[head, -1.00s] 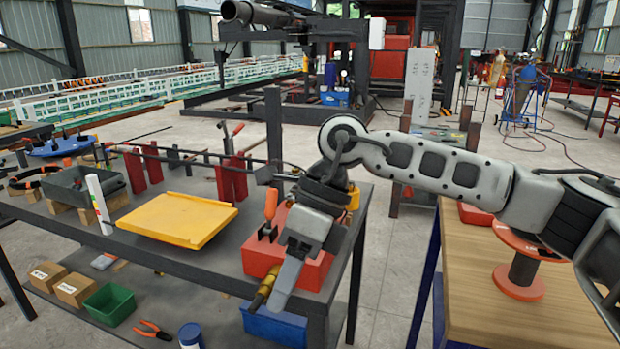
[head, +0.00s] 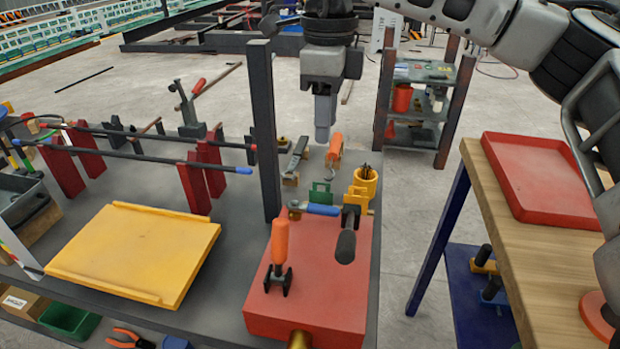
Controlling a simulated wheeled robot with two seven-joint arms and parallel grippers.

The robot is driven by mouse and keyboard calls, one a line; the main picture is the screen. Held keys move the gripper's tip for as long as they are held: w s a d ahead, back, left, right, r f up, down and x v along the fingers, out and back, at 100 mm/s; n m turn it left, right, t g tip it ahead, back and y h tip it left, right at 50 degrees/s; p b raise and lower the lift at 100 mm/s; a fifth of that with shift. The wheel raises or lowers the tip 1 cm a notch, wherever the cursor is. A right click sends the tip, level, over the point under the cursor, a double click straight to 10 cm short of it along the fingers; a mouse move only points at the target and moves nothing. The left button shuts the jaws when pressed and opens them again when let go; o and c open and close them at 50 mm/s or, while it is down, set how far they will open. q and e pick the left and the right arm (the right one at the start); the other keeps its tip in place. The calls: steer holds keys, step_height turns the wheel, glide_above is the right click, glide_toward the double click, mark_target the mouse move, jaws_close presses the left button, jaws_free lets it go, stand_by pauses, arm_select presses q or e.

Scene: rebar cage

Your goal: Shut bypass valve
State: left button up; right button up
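A red block (head: 318,292) with a brass fitting (head: 300,340) at its front sits on the grey bench. On it are an upright orange handle (head: 280,242) on a dark mount, a lever with a blue grip (head: 322,209) lying crosswise, and a dark-gripped lever (head: 346,246) by a yellow bracket (head: 356,200). I see no label telling which is the bypass valve. My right gripper (head: 323,132) points down behind the block in the picture, apart from the handles. Its fingers overlap edge-on, so their opening is hidden. My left gripper is out of view.
A dark post (head: 264,130) stands left of my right gripper. A yellow tray (head: 137,252) lies left of the block. A yellow cup (head: 366,182) and orange-handled tool (head: 334,150) are behind it. A wooden table (head: 480,185) with a red tray (head: 540,180) stands right.

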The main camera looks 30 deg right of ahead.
mark_target(326, 209)
steer(key=f, duration=1)
steer(key=s+f, duration=0.1)
steer(key=f, duration=0.4)
steer(key=shift+p, duration=0.3)
jaws_close()
